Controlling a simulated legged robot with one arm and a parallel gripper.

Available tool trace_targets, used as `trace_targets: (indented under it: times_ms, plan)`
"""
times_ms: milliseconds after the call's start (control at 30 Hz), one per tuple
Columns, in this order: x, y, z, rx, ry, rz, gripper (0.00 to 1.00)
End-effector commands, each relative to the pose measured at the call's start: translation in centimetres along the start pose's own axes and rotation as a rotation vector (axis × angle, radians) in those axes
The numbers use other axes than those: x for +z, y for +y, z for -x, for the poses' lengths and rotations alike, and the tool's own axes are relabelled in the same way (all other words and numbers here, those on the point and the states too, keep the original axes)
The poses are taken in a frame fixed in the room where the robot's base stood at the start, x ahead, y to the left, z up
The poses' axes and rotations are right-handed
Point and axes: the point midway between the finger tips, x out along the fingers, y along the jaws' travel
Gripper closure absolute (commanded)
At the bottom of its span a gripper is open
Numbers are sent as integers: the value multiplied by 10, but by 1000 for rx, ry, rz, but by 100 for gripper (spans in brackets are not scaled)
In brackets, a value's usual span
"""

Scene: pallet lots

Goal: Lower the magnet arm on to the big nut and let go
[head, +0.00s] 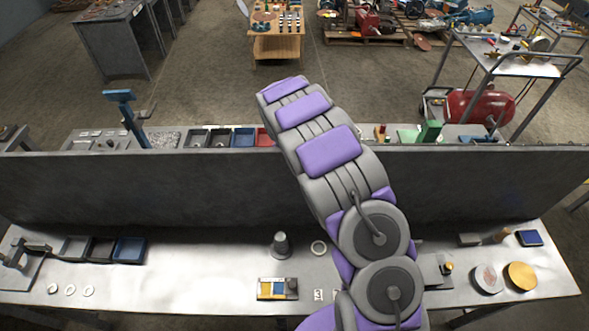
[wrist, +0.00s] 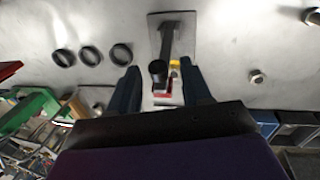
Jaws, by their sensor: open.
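In the wrist view, the magnet arm (wrist: 168,38) is a dark bar over a grey base plate (wrist: 187,28). A black round end (wrist: 157,68) sits at its near end, between the fingers of my gripper (wrist: 160,66). The fingers are spread, one on each side, with visible gaps to the bar and its end. Small yellow and red parts (wrist: 174,64) show just beside and below the black end. I cannot tell the big nut for certain there, or whether the black end touches anything. In the head view my arm hides the gripper.
In the wrist view, several dark rings (wrist: 90,55) lie left of the plate and a small metal piece (wrist: 257,76) lies right. A green block (wrist: 30,113) is at left. In the head view a tall dark divider (head: 130,190) runs along the bench, with trays (head: 244,137) behind it.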

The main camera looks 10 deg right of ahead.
Motion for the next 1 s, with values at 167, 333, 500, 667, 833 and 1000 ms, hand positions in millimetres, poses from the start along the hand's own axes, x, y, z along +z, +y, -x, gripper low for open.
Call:
trace_targets:
  times_ms: [167,333,500,667,833,1000]
  plan:
    - [0,0,-6,0,0,0,52]
    - [0,0,-5,0,0,0,52]
    - [0,0,-5,0,1,0,65]
    - [0,0,-5,0,1,0,80]
    - [0,0,-5,-1,1,0,96]
    - [0,0,-5,-1,1,0,100]
